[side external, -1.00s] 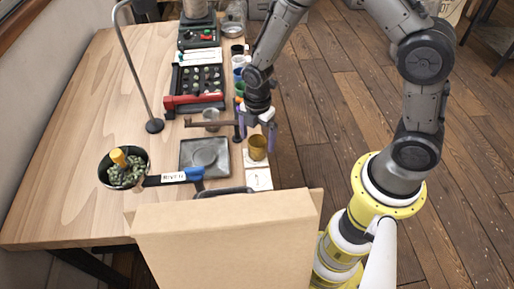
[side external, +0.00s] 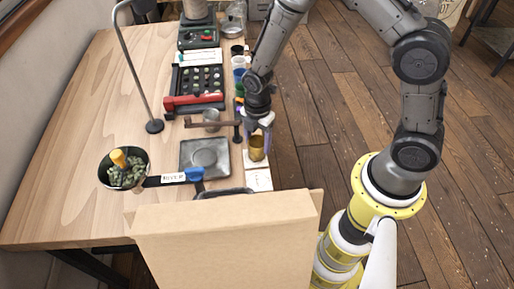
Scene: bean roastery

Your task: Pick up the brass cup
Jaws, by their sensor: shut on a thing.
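The brass cup (side external: 257,152) stands upright near the right edge of the wooden table, by white cards. My gripper (side external: 258,145) reaches down from above, with its fingers on either side of the cup, shut on it. The fingers cover parts of the cup's sides. I cannot tell whether the cup's base touches the surface below.
A grey tray (side external: 183,164) lies just left of the cup. A small metal cup (side external: 211,115) and a brown bar with a dark post stand behind it. A large cardboard box (side external: 225,240) fills the front. A pan (side external: 107,177) of beans sits at left.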

